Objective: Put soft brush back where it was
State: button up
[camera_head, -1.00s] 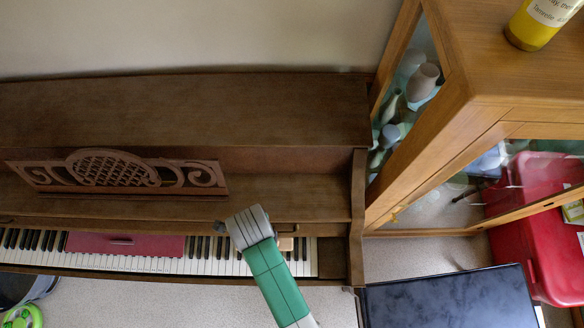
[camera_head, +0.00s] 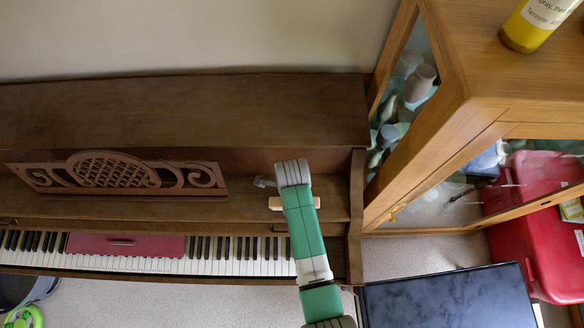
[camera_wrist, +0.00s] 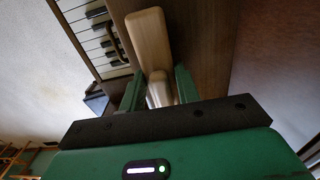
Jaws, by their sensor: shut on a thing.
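The soft brush shows in the wrist view as a pale wooden piece (camera_wrist: 150,42) with a narrower part between the fingers. My gripper (camera_wrist: 158,88) is shut on that narrower part. In the head view, the pale ends of the brush (camera_head: 276,203) stick out on both sides of my green and grey arm, over the wooden shelf of the upright piano (camera_head: 240,205) above the keys. My fingers are hidden behind the arm there. I cannot tell whether the brush touches the shelf. Its bristles are not clearly visible.
A red cloth or book (camera_head: 125,246) lies on the piano keys (camera_head: 235,262). The carved music rest (camera_head: 120,172) stands left of my arm. A glass-fronted wooden cabinet (camera_head: 450,130) stands close on the right. The piano's top (camera_head: 180,110) is clear.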

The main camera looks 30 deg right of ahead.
jog(key=o, duration=1)
jog(key=shift+f, duration=0.1)
notch_tip(320, 180, up, 12)
jog(key=shift+r+p, duration=0.15)
jog(key=shift+p, duration=0.15)
